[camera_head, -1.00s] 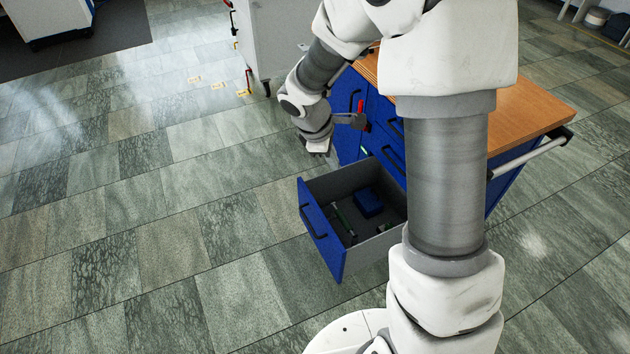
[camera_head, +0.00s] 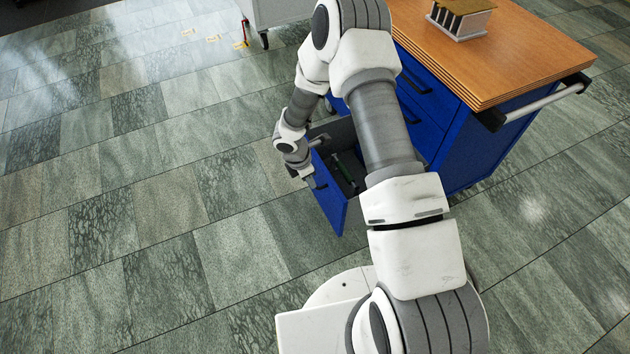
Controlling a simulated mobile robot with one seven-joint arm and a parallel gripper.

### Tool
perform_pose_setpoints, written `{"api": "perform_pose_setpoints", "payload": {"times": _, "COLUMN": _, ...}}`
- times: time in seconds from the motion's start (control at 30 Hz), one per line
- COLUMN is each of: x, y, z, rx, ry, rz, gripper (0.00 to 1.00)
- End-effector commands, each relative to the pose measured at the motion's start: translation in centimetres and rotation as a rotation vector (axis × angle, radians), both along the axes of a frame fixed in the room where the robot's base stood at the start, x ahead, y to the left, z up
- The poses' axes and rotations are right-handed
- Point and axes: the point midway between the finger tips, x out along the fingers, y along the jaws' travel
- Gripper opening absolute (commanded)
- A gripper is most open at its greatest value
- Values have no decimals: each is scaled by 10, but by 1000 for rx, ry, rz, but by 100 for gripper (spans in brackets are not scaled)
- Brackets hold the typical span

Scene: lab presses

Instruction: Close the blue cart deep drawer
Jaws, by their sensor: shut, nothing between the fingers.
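The blue cart (camera_head: 466,160) stands at the upper right with its wooden top. Its deep drawer (camera_head: 328,204) is low on the cart and pulled out, with its blue front facing left. A dark handle shows on that front, partly covered by my gripper.
A small box-like device (camera_head: 460,18) sits on the wooden top (camera_head: 510,60). A push bar (camera_head: 545,100) sticks out from the cart's right side. A grey cabinet on casters (camera_head: 275,12) stands behind. The tiled floor on the left is clear.

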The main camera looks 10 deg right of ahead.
Motion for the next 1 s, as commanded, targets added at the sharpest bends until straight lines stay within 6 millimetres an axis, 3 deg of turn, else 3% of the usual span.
{"api": "perform_pose_setpoints", "payload": {"times": 0.03, "x": 0, "y": -3, "z": -15, "rx": -1, "ry": 4, "rz": -2, "gripper": 0}}
{"api": "perform_pose_setpoints", "payload": {"times": 0.33, "x": 4, "y": -18, "z": -78, "rx": 0, "ry": 3, "rz": -2, "gripper": 0}}
{"api": "perform_pose_setpoints", "payload": {"times": 0.6, "x": 13, "y": -50, "z": -74, "rx": 0, "ry": -1, "rz": -3, "gripper": 0}}
{"api": "perform_pose_setpoints", "payload": {"times": 1.0, "x": 15, "y": -56, "z": -73, "rx": -1, "ry": 0, "rz": -1, "gripper": 0}}
